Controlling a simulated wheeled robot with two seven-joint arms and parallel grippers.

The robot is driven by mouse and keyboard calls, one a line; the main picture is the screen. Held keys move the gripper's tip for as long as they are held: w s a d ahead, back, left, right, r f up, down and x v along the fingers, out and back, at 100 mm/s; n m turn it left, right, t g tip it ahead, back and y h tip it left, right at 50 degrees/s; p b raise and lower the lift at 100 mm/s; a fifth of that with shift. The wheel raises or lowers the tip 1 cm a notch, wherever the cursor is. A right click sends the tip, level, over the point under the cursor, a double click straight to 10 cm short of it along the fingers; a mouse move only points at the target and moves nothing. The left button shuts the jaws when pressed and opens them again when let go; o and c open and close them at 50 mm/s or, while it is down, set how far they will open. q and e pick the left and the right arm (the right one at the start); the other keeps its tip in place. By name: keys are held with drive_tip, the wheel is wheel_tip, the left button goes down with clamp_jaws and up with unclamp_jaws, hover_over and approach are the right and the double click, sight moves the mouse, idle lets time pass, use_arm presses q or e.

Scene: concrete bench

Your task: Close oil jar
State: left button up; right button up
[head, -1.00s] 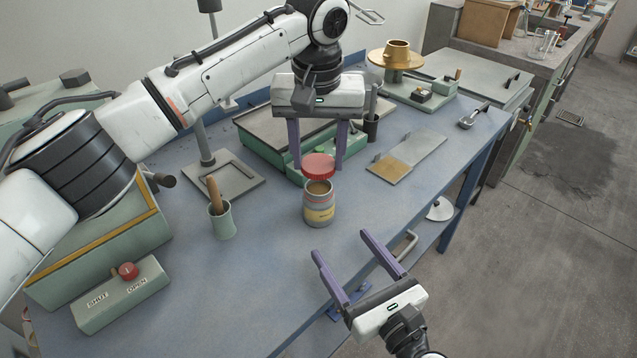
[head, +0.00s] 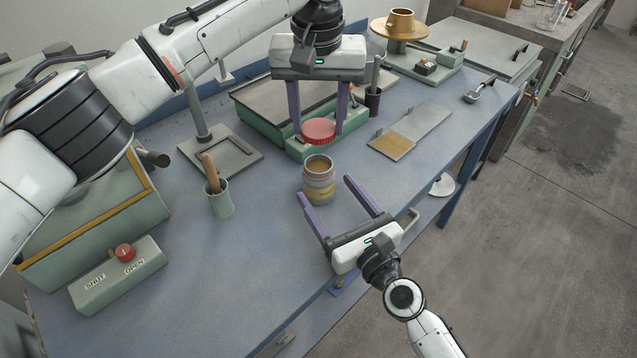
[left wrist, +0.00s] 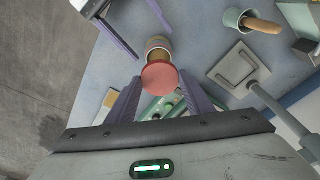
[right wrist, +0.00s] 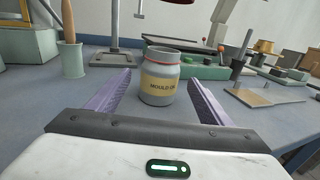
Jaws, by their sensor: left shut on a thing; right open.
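The oil jar (head: 319,181) stands upright and uncapped on the blue bench, its open top showing brown inside; in the right wrist view the jar (right wrist: 159,80) has a label reading "MOULD OIL". My left gripper (head: 318,136) is shut on the red lid (head: 318,130), holding it above and behind the jar. The lid also shows in the left wrist view (left wrist: 160,77), overlapping the jar below. My right gripper (head: 340,190) is open and low at the bench's front edge, its fingers pointing at the jar, one on either side in the right wrist view (right wrist: 158,95). It does not visibly touch the jar.
A green cup with a wooden-handled tool (head: 220,200) stands left of the jar. Behind are a green-edged plate (head: 260,115) and a metal stand (head: 235,160). A switch box (head: 118,275) sits front left. A flat panel (head: 425,125) lies right. The front bench surface is clear.

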drive_tip(key=x, duration=0.6)
drive_tip(key=c, duration=1.6)
use_arm(q)
hover_over(319, 168)
drive_tip(key=shift+s+f, duration=0.15)
drive_tip(key=shift+f, duration=1.1)
drive_tip(key=shift+s+f, duration=0.15)
drive_tip(key=shift+f, duration=1.1)
drive_tip(key=shift+f, duration=0.9)
drive_tip(key=shift+f, duration=0.55)
